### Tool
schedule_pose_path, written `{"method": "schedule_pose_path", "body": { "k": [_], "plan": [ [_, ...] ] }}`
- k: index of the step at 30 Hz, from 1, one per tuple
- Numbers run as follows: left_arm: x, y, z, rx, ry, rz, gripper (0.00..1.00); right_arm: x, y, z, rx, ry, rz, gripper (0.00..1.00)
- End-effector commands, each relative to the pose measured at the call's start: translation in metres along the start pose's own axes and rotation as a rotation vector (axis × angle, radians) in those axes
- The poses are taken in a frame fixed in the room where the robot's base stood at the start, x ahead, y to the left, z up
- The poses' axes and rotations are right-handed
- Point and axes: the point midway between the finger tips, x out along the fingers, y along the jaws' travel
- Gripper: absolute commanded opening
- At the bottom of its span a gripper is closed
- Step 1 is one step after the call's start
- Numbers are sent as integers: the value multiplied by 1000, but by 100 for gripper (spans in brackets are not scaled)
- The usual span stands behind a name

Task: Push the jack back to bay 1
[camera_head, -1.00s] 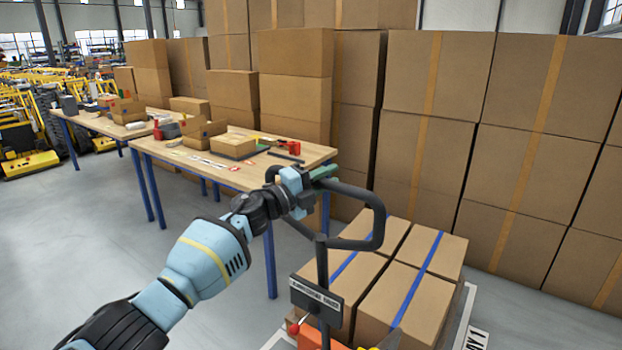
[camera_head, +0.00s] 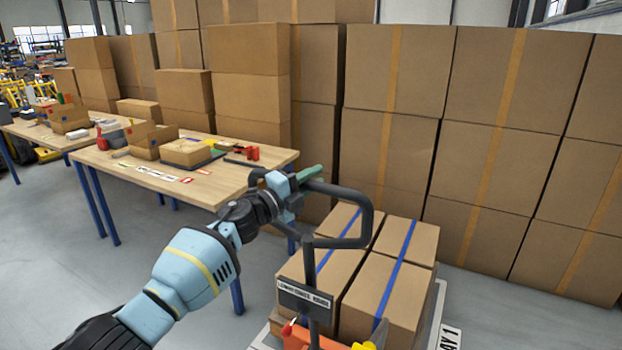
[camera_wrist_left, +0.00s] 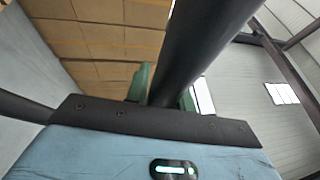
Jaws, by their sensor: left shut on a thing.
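The jack shows in the head view as a dark looped handle (camera_head: 368,215) on an upright post with a small label plate (camera_head: 305,297) and an orange body (camera_head: 300,336) low down. It bears several cartons (camera_head: 385,295) with blue tape. My left gripper (camera_head: 308,176) is shut on the upper left part of the handle loop. In the left wrist view the dark handle bar (camera_wrist_left: 205,45) runs between the green fingertips. A floor sign, partly cut off and ending in "AY 1" (camera_head: 449,338), lies right of the load beside a pale floor line. My right gripper is not in view.
A wooden workbench (camera_head: 215,190) with blue legs stands close left of the jack, with small boxes and tools on it. A tall wall of stacked cartons (camera_head: 480,150) fills the back and right. Grey floor is open at the left.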

Motion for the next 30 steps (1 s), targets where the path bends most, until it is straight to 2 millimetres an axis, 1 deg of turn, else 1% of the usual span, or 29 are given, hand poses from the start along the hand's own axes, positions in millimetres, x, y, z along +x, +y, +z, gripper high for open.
{"method": "schedule_pose_path", "body": {
  "k": [1,5,6,10,20,23,27,30],
  "plan": [
    [0,5,-1,-1,-1,6,0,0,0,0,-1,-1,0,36],
    [0,5,0,-1,-1,6,0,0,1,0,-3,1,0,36],
    [0,5,0,-1,-1,6,29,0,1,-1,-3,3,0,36],
    [0,4,0,-1,-2,5,45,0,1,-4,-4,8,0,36],
    [-3,1,0,0,-2,2,45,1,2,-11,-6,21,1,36],
    [-10,0,1,1,-3,1,45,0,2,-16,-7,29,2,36],
    [-29,-2,1,3,-3,1,45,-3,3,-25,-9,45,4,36],
    [-44,-2,1,4,-2,0,45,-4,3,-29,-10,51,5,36]
  ]
}}
